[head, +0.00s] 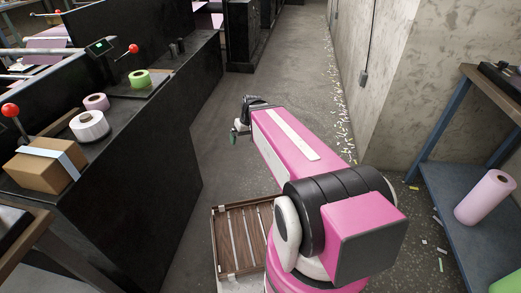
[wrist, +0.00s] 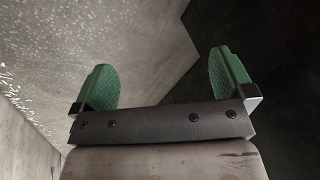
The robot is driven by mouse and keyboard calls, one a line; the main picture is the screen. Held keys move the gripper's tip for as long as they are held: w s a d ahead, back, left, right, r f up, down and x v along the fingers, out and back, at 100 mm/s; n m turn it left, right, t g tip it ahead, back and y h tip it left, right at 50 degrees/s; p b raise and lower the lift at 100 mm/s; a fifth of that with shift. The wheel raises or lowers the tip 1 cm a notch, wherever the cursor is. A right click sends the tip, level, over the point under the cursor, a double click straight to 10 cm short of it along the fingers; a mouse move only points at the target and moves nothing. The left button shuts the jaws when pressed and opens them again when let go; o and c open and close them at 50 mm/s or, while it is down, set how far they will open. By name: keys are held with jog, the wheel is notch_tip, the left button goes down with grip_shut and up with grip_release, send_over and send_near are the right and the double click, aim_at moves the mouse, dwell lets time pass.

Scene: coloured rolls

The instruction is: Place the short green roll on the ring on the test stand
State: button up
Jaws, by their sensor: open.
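A short green roll (head: 139,78) sits upright on a flat board (head: 158,84) on the black counter at the left of the head view. A stand with a small green-lit display (head: 100,47) and a red-knobbed lever (head: 133,48) is just behind and left of it. I cannot make out a ring on it. Another green thing (head: 507,282), cut off by the frame, shows at the lower right corner. My gripper (head: 238,130) hangs over the open floor right of the counter, apart from the rolls. In the wrist view its green-padded fingers (wrist: 164,82) are apart with nothing between them.
A white roll (head: 90,126), a pink roll (head: 96,102) and a cardboard box (head: 45,165) stand on the counter. A tall pink roll (head: 485,197) stands on the blue shelf (head: 450,190) at right. A slatted wooden tray (head: 228,262) is in front of me. The aisle floor is mostly clear.

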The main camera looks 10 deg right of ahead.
jog(key=s+d+f+m+h, duration=0.2)
jog(key=s+d+f, duration=0.1)
jog(key=s+d, duration=0.2)
jog(key=shift+s+d+m+g, duration=0.3)
jog(key=shift+d+m+g, duration=0.1)
jog(key=shift+d, duration=0.15)
